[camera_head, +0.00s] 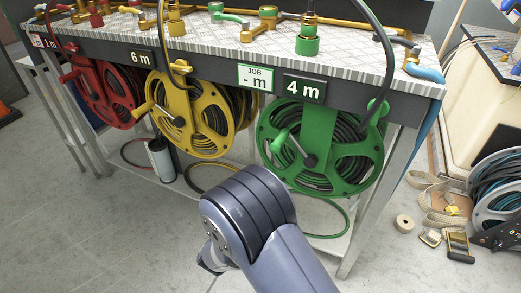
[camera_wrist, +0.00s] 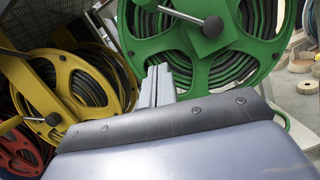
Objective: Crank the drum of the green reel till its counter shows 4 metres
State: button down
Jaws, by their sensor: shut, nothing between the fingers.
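The green reel (camera_head: 345,172) hangs under the bench at the right. Its black counter plate (camera_head: 304,88) reads 4 m. The pale job plate (camera_head: 258,77) beside it reads "- m". The reel's green crank handle (camera_head: 279,141) sits at the left of the drum, joined to the black hub by a thin rod. In the wrist view, the green reel (camera_wrist: 240,70) fills the upper right, with its black hub (camera_wrist: 212,27) in front. My gripper (camera_wrist: 160,72) is shut and empty, below the hub, apart from the handle. In the head view my arm hides the gripper.
A yellow reel (camera_head: 205,135) with a 6 m plate (camera_head: 141,57) and a red reel (camera_head: 100,95) hang to the left. Brass and green fittings lie on the bench top (camera_head: 215,38). Straps and a roll of tape (camera_head: 404,223) lie on the floor at right.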

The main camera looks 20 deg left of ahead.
aim_at(276, 150)
jog(key=shift+w+d+r+b, duration=0.4)
jog(key=shift+w+r+b, duration=0.3)
jog(key=shift+w+r, duration=0.6)
jog(key=shift+w+d+r+b, duration=0.4)
jog(key=shift+w+r+b, duration=0.35)
jog(key=shift+w, duration=1.1)
jog(key=shift+w+d+r+b, duration=0.4)
jog(key=shift+w+r+b, duration=0.2)
jog(key=shift+w+r, duration=0.75)
jog(key=shift+w+f, duration=0.2)
jog(key=shift+f, duration=0.05)
